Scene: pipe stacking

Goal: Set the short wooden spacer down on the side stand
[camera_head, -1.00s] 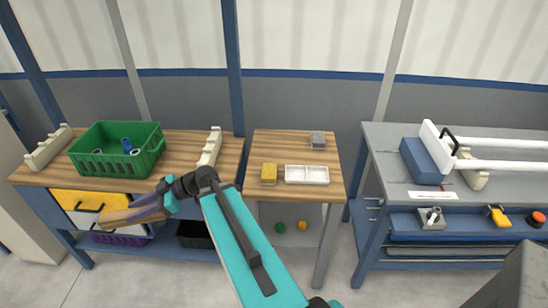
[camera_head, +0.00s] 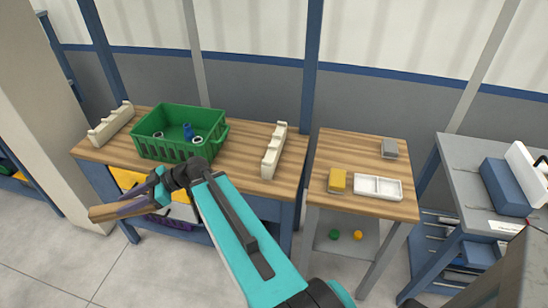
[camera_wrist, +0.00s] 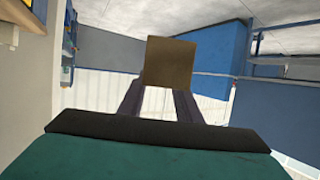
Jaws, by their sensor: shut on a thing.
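The short wooden spacer (camera_head: 108,211) is a brown block held at the end of my gripper (camera_head: 142,203), in front of the left workbench in the head view. In the wrist view the spacer (camera_wrist: 169,62) sits between the two dark fingers (camera_wrist: 160,98), which are shut on it. The side stand (camera_head: 330,208) is the small wood-topped table to the right of the workbench. My gripper is well to the left of it.
The left workbench (camera_head: 240,165) carries a green crate (camera_head: 180,133) with blue and white parts, and cream notched racks (camera_head: 274,150) at both ends. A grey bench (camera_head: 462,155) with a blue block stands right.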

